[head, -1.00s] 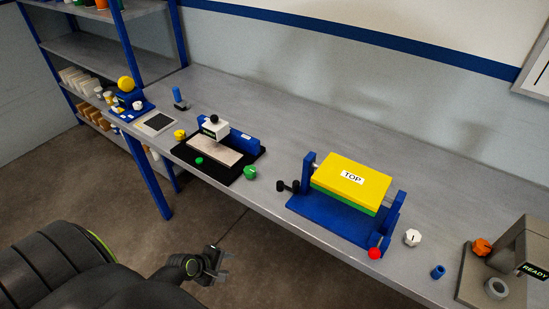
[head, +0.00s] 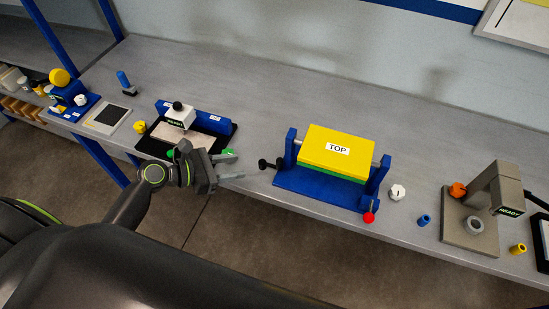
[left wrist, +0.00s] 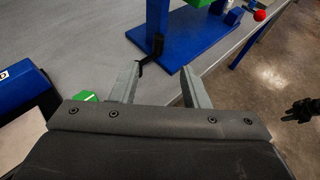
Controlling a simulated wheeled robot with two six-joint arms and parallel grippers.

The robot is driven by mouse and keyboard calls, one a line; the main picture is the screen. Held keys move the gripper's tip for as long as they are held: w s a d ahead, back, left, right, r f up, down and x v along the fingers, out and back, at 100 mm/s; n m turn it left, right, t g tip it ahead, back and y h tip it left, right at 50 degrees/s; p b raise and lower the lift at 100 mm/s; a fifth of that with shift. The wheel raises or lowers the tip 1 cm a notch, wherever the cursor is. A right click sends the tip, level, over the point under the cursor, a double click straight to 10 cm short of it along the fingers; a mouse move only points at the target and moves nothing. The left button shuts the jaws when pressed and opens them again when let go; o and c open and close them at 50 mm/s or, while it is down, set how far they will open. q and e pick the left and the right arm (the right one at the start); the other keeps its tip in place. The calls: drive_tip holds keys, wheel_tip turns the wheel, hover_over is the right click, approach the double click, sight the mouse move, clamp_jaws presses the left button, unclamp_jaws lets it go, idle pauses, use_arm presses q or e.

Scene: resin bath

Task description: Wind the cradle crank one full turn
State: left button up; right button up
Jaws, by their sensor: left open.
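The cradle is a blue frame (head: 318,192) holding a yellow and green block (head: 337,149) labelled TOP, yellow side up. A black crank handle (head: 270,164) sticks out at its left end. A red knob (head: 368,217) sits at its front right corner. My left gripper (head: 238,165) is open and empty, pointing right, a short gap left of the crank. In the left wrist view its fingers (left wrist: 160,75) are spread, with the dark crank (left wrist: 157,47) beyond them beside the blue post. A dark shape (left wrist: 302,110) at the right edge looks like my right gripper, its jaws unclear.
A black tray (head: 152,146) with a white block and blue bar lies left, behind my left gripper. A white knob (head: 397,192), a blue cylinder (head: 424,220) and a grey READY stand (head: 475,235) are to the right. The bench behind the cradle is clear.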

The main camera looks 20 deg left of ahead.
sight(277, 161)
use_arm(q)
drive_tip(key=p+x, duration=0.1)
drive_tip(key=x, duration=1.2)
drive_tip(key=shift+w+f+p, duration=0.2)
drive_tip(key=shift+w+p, duration=0.05)
drive_tip(key=shift+p, duration=0.15)
drive_tip(key=shift+d, duration=0.1)
use_arm(e)
drive_tip(key=shift+w+a+r, duration=0.1)
drive_tip(key=shift+a+r, duration=0.15)
drive_tip(key=shift+r, duration=0.3)
drive_tip(key=shift+w+a+r, duration=0.1)
drive_tip(key=shift+a+r, duration=0.15)
drive_tip(key=shift+r, duration=0.25)
drive_tip(key=shift+d, duration=0.2)
use_arm(q)
clamp_jaws()
